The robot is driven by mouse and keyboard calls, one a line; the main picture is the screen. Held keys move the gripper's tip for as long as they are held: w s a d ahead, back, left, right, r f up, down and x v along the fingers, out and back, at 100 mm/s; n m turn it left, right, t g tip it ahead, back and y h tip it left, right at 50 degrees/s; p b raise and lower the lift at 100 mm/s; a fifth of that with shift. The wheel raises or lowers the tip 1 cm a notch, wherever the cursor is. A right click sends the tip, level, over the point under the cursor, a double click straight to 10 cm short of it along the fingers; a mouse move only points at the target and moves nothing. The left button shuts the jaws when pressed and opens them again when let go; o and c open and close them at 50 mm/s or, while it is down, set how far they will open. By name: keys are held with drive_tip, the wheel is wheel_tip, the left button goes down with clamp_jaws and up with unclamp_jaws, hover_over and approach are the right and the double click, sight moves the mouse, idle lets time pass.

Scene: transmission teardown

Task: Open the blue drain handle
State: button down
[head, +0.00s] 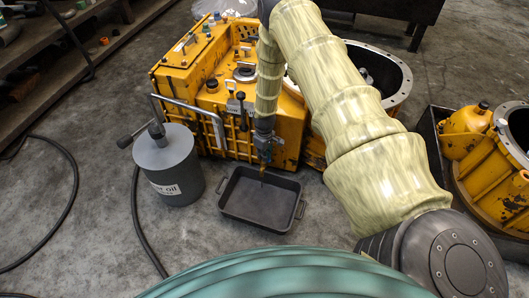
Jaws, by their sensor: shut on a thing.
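The yellow transmission housing (215,122) stands on the floor behind a dark drain pan (228,207). My arm reaches down in front of the housing. My gripper (264,158) points down at the housing's lower front, just above the pan's back edge. It is shut at the drain spot, on what I take to be the blue drain handle, which is hidden behind the fingers. A small yellowish bit shows just below the fingertips; I cannot tell whether it is a fitting or oil. The handle's angle cannot be seen.
A grey oil drum (168,172) with a T-handle stands left of the pan. A black hose (140,225) runs along the floor. A second yellow housing (480,150) sits in a dark crate at right. Shelves (45,45) stand at far left. Floor left of the drum is mostly clear.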

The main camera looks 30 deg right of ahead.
drive_tip(key=m+p, duration=0.3)
drive_tip(key=m, duration=0.3)
drive_tip(key=shift+r, duration=0.1)
drive_tip(key=m+p, duration=0.1)
drive_tip(key=m, duration=0.4)
drive_tip(key=shift+m, duration=0.4)
drive_tip(key=shift+p, duration=0.3)
drive_tip(key=shift+w, duration=0.1)
drive_tip(key=c, duration=1.5)
unclamp_jaws()
drive_tip(key=shift+r, duration=5.9)
